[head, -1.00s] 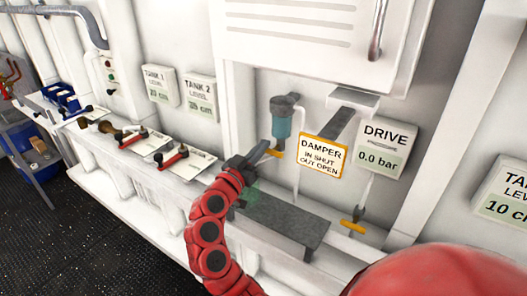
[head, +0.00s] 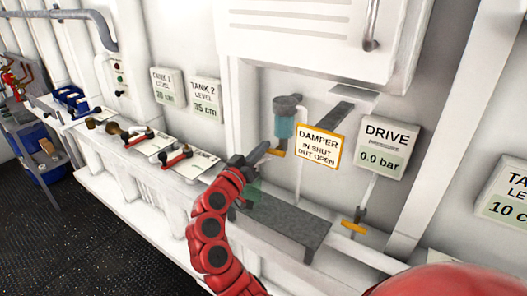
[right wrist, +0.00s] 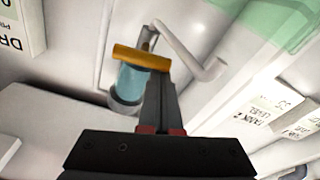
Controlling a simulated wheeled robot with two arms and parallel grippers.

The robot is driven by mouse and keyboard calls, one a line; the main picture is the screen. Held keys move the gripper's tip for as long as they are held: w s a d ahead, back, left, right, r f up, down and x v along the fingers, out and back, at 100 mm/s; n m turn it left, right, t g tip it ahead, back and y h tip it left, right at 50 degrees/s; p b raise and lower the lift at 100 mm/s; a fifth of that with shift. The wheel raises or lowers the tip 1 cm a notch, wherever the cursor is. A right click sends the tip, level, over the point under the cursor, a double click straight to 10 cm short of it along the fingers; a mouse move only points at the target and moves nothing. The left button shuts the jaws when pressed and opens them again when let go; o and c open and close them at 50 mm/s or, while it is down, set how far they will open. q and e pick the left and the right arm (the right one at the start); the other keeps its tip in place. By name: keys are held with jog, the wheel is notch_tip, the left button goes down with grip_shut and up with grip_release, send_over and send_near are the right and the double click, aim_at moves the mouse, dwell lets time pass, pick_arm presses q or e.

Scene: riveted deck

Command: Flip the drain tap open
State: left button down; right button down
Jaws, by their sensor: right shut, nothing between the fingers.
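The drain tap has an orange lever (head: 276,152) under a blue-bowled unit (head: 285,118) on the wall. In the right wrist view the orange lever (right wrist: 141,57) lies crosswise by the end of the blue bowl (right wrist: 130,82). My right gripper (head: 262,150) is shut with nothing in it. Its tips are close beside the lever; I cannot tell whether they touch. In the right wrist view the closed fingers (right wrist: 156,84) point toward the lever and overlap the bowl. My left gripper is not in view.
A damper sign (head: 318,147) hangs right of the bowl. A second yellow lever (head: 353,227) sits on a pipe below the drive display (head: 387,146). A grey shelf (head: 285,217) lies under the gripper.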

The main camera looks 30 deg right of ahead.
jog(key=shift+w+f+n, duration=0.1)
jog(key=shift+f+n, duration=0.1)
jog(key=shift+n, duration=0.5)
jog(key=shift+f+n+t+y, duration=0.3)
jog(key=shift+n, duration=0.9)
jog(key=shift+f+n, duration=0.25)
jog(key=shift+n, duration=0.95)
jog(key=shift+f+n+y+p, duration=0.25)
jog(key=shift+n+p, duration=0.2)
jog(key=shift+n, duration=0.35)
jog(key=shift+r, duration=0.1)
